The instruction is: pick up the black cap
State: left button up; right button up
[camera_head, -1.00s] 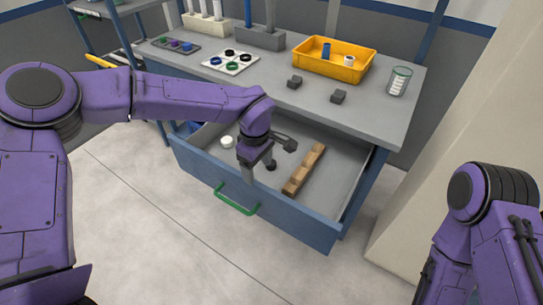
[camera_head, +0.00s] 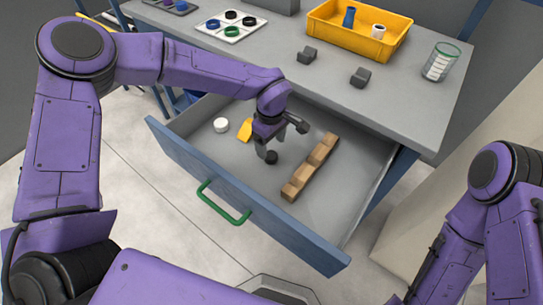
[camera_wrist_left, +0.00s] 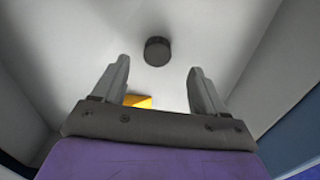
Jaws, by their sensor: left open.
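The black cap (camera_head: 272,157) lies on the floor of the open drawer (camera_head: 215,178). In the left wrist view the cap (camera_wrist_left: 157,51) is a small dark round piece, ahead of the fingertips and lined up with the gap between them. My left gripper (camera_head: 266,149) reaches down into the drawer right at the cap and partly overlaps it in the head view. In the left wrist view its two fingers (camera_wrist_left: 159,70) are spread apart with nothing between the tips. My right arm shows at the right edge, but its gripper is out of view.
In the drawer, a white cap (camera_head: 221,125) and a yellow piece (camera_head: 245,130) lie left of the gripper; a notched wooden block (camera_head: 310,168) lies right. The drawer walls surround them. The bench above holds a yellow bin (camera_head: 322,31), grey blocks and a clear cup (camera_head: 440,63).

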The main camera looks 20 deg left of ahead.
aim_at(272, 156)
pick_arm(q)
jog(key=f, duration=0.5)
jog(key=shift+w+d+f, duration=0.1)
jog(key=shift+d, duration=0.1)
jog(key=c, duration=1.1)
